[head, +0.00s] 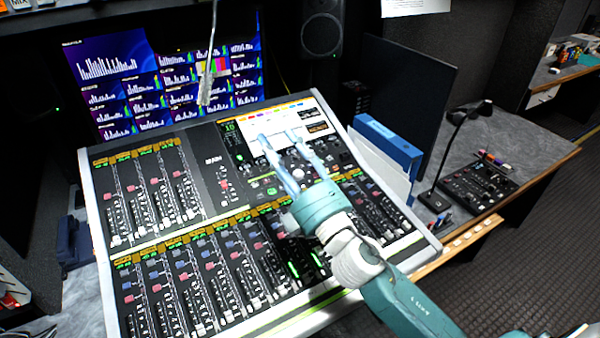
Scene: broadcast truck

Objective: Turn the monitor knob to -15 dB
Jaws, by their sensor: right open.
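The mixing console (205,178) fills the middle of the head view, with faders, buttons and small displays. Its upper right section has a lit screen (302,113) and several small knobs below it. One pale round knob (299,174) shows there, close to the right gripper's finger. I cannot tell which knob is the monitor knob, and no dB marks are readable. My right gripper (277,138) is open and empty, with its two fingers spread over the lower part of the screen area. I cannot tell whether the fingertips touch the panel. My left gripper is not in view.
A large monitor (160,75) with level graphs stands behind the console. A microphone (207,82) hangs in front of it. A speaker (322,28) is at the back.

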